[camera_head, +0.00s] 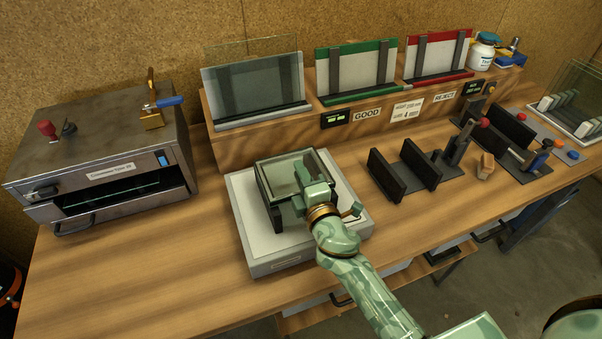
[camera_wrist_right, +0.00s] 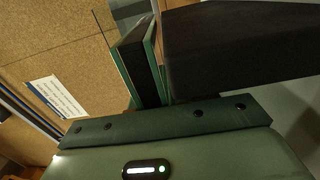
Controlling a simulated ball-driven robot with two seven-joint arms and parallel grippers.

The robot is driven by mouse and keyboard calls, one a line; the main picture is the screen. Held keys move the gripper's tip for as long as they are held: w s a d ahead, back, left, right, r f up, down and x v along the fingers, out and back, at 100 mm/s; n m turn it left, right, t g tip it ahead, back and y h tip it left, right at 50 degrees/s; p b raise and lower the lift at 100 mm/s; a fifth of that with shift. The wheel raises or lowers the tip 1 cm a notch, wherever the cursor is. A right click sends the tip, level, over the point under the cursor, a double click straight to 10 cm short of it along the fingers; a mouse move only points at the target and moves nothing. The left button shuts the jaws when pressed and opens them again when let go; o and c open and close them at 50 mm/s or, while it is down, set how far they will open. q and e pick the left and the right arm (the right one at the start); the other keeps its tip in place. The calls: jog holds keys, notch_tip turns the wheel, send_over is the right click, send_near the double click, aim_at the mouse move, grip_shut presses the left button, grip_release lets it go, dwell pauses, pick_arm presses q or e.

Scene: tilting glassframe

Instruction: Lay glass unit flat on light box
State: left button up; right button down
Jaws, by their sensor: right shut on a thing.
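The light box (camera_head: 240,217) is a low grey box with a white top on the bench in front of me. The glass unit (camera_head: 279,178), a clear pane with a dark frame, is over the middle of the light box. My right gripper (camera_head: 300,190) is shut on it at its right side. The unit's near edge and part of the light box top are hidden by my gripper and wrist. I cannot tell whether the unit touches the surface. My left gripper is not in view.
A metal oven-like box (camera_head: 110,140) with an open drawer stands at the left. Behind are racks with a grey panel (camera_head: 255,90), a green-edged GOOD panel (camera_head: 355,72) and a red-edged REJECT panel (camera_head: 437,55). Black upright holders (camera_head: 405,170) stand right of the light box.

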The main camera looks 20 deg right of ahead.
jog(key=shift+f, duration=0.2)
dwell(0.6)
jog(key=c, duration=1.2)
grip_release()
jog(key=shift+c, duration=0.2)
jog(key=shift+s+f, duration=0.1)
jog(key=s+b, duration=0.4)
jog(key=s, duration=1.2)
jog(key=shift+d, duration=0.2)
jog(key=shift+s, duration=0.2)
